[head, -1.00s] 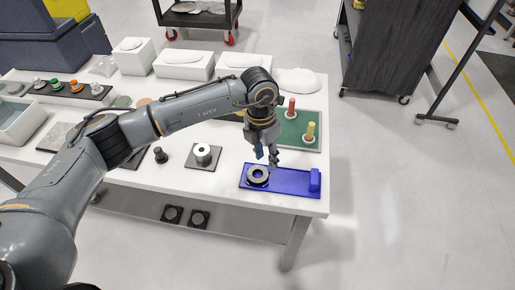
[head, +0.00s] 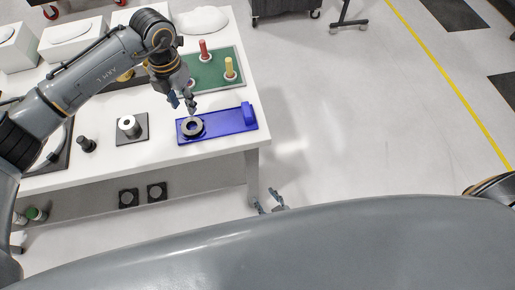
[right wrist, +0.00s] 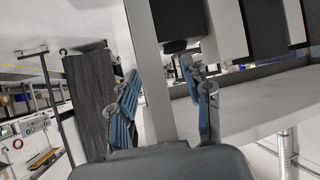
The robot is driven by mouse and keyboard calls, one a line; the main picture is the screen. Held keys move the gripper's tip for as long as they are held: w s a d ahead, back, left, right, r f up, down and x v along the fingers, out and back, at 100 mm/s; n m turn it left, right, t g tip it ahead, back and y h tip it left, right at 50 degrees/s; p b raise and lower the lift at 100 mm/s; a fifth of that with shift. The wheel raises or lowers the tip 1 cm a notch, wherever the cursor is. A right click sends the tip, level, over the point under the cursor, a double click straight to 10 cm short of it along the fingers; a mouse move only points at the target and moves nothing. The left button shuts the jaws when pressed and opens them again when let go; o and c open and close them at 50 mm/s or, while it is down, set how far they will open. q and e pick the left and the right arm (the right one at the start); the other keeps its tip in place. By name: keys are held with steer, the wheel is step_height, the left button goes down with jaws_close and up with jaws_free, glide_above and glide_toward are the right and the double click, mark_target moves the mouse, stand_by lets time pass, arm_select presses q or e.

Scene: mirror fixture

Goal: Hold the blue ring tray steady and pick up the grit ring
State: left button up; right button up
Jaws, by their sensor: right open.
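The blue ring tray (head: 226,124) lies at the table's front right corner, with a raised blue block at its right end. The grit ring (head: 192,128), dark with a light top, lies flat on the tray's left part. My left gripper (head: 183,104) is above and just behind the ring, fingers pointing down and apart, with nothing seen between them.
The floor right of the table is clear.

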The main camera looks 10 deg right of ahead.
steer(key=w+a+r+m+t, duration=0.15)
steer(key=w+r+t, duration=0.3)
steer(key=r, duration=0.95)
steer(key=m+t+h, duration=0.2)
steer(key=h, duration=0.1)
glide_toward(246, 109)
steer(key=w, duration=1)
steer(key=shift+f, duration=0.15)
